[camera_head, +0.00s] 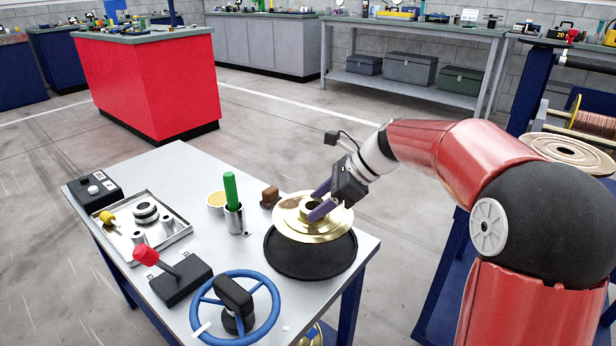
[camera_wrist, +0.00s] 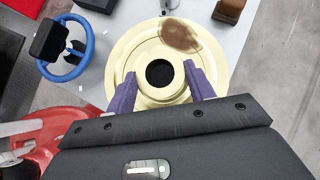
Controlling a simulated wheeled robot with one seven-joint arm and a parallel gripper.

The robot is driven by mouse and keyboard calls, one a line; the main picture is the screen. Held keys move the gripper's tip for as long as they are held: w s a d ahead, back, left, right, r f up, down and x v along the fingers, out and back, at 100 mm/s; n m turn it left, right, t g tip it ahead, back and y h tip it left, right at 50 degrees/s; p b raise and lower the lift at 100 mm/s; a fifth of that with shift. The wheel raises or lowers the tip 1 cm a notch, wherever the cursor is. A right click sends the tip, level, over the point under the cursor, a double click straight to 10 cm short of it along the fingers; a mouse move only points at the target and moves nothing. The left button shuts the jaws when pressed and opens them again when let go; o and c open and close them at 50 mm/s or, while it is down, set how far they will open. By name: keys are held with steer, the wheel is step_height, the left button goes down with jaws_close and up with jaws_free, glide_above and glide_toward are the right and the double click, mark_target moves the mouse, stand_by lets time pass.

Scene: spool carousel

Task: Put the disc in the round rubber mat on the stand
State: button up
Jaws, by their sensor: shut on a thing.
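The disc (camera_head: 290,228) is a gold-coloured flanged plate with a raised hub and a centre hole. It also shows in the wrist view (camera_wrist: 125,65), with a brown patch on its face. My gripper (camera_head: 314,202) is shut on the hub; in the wrist view its purple fingers (camera_wrist: 159,76) press on either side. The round black rubber mat (camera_head: 310,268) lies on the grey-topped stand (camera_head: 205,172) at its right end. The disc is held above the mat, roughly level, and hides its far part. The mat is hidden in the wrist view.
A blue handwheel (camera_head: 238,272), a metal cup with a green-handled tool (camera_head: 233,215), a brown block (camera_head: 270,195) and a yellow-topped round tin (camera_head: 217,202) stand near the mat. A tray (camera_head: 180,226) lies farther left. A copper spool (camera_head: 597,122) is at far right.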

mark_target(335, 214)
steer(key=f+b, duration=0.1)
steer(key=f, duration=0.1)
steer(key=f+b, duration=0.2)
steer(key=f, duration=0.1)
steer(key=f+b, duration=0.2)
steer(key=shift+w+a+f, duration=0.3)
steer(key=shift+f, duration=0.1)
stand_by(0.4)
steer(key=o, duration=1.5)
steer(key=v, duration=0.8)
steer(key=shift+a+p, duration=0.1)
steer(key=shift+p, duration=0.25)
